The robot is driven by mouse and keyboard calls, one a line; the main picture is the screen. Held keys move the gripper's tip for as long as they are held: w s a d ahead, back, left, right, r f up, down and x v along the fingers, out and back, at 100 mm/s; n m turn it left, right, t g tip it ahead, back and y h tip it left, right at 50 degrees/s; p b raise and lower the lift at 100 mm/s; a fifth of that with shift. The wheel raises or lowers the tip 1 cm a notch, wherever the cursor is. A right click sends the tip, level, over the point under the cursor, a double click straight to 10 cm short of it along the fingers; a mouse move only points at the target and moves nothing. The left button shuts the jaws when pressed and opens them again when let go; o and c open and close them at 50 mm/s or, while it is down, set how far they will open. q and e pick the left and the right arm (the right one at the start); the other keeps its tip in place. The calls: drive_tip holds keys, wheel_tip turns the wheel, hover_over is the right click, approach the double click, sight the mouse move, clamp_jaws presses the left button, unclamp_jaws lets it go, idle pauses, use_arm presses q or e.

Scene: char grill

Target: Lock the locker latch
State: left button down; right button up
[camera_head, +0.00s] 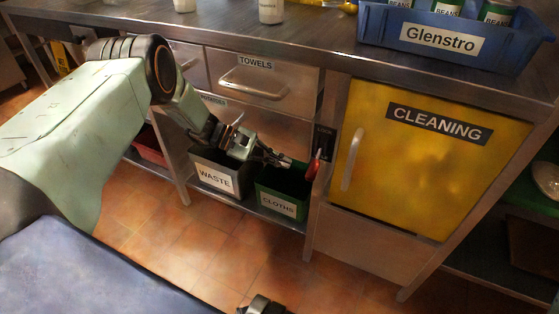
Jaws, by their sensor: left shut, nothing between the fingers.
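The yellow locker door (424,185), labelled CLEANING, is closed, with a vertical metal handle (351,160) near its left edge. Left of the door, on the metal post, is a latch with a dark plate (325,138) and a red lever (313,168). The lever points down and slightly left. My left gripper (285,160) is shut and empty, just left of the red lever, with a small visible gap. A dark piece at the bottom edge (262,306) looks like part of my right gripper; its fingers cannot be made out.
Below the counter, a WASTE bin (218,177) and a green CLOTHS bin (279,205) stand under and behind my left gripper. A TOWELS drawer (256,86) is above. A blue Glenstro crate (440,40) sits on the counter. The tiled floor in front is clear.

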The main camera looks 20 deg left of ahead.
sight(315, 165)
use_arm(q)
drive_tip(key=d+b, duration=0.1)
drive_tip(key=d, duration=0.5)
drive_tip(key=shift+s+d+r, duration=0.15)
drive_tip(key=shift+s+d, duration=0.05)
drive_tip(key=shift+d, duration=0.15)
drive_tip(key=shift+s, duration=0.1)
idle(0.4)
